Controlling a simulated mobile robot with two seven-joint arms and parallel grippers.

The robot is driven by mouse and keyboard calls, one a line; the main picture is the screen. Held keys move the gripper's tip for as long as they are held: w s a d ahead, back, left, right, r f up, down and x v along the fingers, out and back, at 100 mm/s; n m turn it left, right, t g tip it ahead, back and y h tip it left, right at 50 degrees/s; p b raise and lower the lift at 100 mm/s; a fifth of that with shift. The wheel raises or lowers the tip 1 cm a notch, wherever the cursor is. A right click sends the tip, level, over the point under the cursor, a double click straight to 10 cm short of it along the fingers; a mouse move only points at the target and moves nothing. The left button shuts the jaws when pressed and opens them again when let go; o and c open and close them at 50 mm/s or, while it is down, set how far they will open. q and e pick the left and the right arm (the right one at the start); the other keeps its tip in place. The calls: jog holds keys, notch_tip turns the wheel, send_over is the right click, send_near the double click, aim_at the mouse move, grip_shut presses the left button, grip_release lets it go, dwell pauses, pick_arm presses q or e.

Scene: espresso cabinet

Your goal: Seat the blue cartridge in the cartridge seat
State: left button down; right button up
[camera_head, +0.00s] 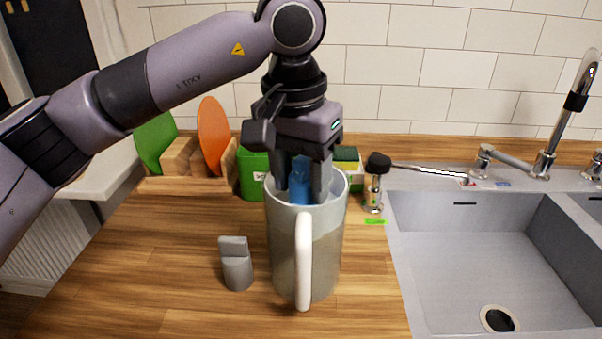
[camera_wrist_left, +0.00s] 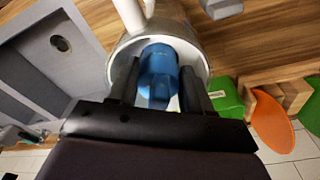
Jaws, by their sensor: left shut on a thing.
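The blue cartridge (camera_head: 300,180) is between the fingers of my left gripper (camera_head: 304,188), at the mouth of a tall grey jug (camera_head: 328,250) with a white handle. The fingers reach down inside the jug's rim and are shut on the cartridge. In the left wrist view the cartridge (camera_wrist_left: 159,66) shows between the two dark fingers, inside the round opening of the jug (camera_wrist_left: 188,34). The cartridge's lower end is hidden, and no cartridge seat can be made out; the jug's inside is mostly covered. My right gripper is not in view.
A small grey stepped piece (camera_head: 237,268) stands left of the jug. A green box (camera_head: 253,176), an orange disc (camera_head: 213,136) and a green disc (camera_head: 155,140) are behind. A black-knobbed metal fitting (camera_head: 375,185) and the sink (camera_head: 470,250) lie right. The front left counter is clear.

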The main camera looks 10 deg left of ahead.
aim_at(299, 160)
pick_arm(q)
jog(key=shift+f+b, duration=0.8)
jog(key=shift+f, duration=0.4)
jog(key=shift+c, duration=2)
grip_release()
jog(key=shift+r, duration=0.1)
jog(key=r, duration=0.7)
jog(key=shift+s+a, duration=0.1)
jog(key=shift+s, duration=0.3)
